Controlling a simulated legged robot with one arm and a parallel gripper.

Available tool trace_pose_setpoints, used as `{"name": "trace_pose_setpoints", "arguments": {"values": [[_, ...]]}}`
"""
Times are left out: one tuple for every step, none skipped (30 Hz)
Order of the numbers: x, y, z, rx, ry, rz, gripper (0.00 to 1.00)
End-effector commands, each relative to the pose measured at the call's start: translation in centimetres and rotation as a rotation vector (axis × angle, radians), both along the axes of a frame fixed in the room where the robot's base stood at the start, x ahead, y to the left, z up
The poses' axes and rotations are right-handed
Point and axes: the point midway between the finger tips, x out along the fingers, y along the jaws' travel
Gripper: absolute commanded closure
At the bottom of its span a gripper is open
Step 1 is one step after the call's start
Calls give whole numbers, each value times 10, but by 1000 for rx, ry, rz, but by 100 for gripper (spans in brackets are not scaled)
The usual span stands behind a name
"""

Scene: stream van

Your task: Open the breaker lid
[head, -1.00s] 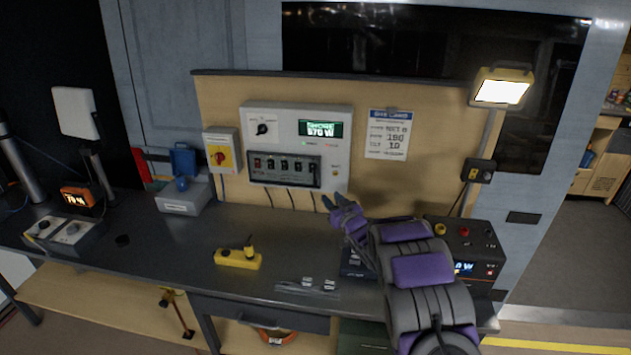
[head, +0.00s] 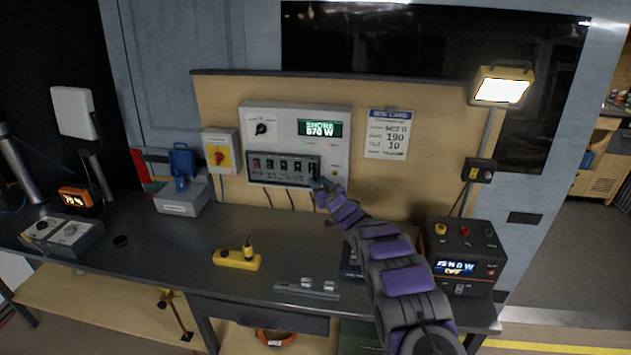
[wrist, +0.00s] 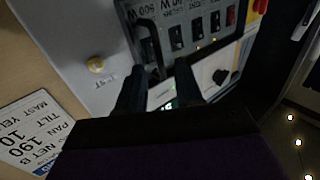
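The breaker lid (head: 270,168) is a dark-framed, see-through cover over a row of breakers on the grey panel (head: 293,118), and it looks shut. Its black bar handle is at the lid's right end in the head view; in the rotated wrist view, the handle (wrist: 151,42) is near the top left. My gripper (head: 319,186) is at the lid's lower right corner. In the wrist view my gripper (wrist: 160,78) has its two dark fingers apart, with the handle's near end seen between them. I cannot tell whether either finger touches it.
A yellow test button (wrist: 96,65) is beside the lid. A yellow-red switch box (head: 220,151) is left of the panel and a card (head: 388,134) right of it. A yellow power strip (head: 237,259) and a black power unit (head: 464,252) stand on the bench (head: 180,262).

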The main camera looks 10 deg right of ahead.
Motion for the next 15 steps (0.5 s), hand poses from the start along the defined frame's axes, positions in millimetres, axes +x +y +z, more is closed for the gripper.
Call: {"name": "trace_pose_setpoints", "arguments": {"values": [[4,1,-2,2,0,0,64],[6,2,-2,2,0,0,64],[9,4,-1,1,-1,2,64],[11,4,-1,2,-1,3,64],[13,5,-1,3,0,3,64],[15,6,-1,2,1,4,64],[17,6,-1,3,2,5,64],[19,7,-1,3,1,5,64],[21,7,-1,2,0,6,64],[23,8,-1,3,-1,6,64],[24,8,-1,3,0,5,64],[26,8,-2,3,2,4,64],[27,8,-2,2,3,3,64],[28,8,-2,2,3,2,64],[30,8,-1,1,2,1,64]]}}
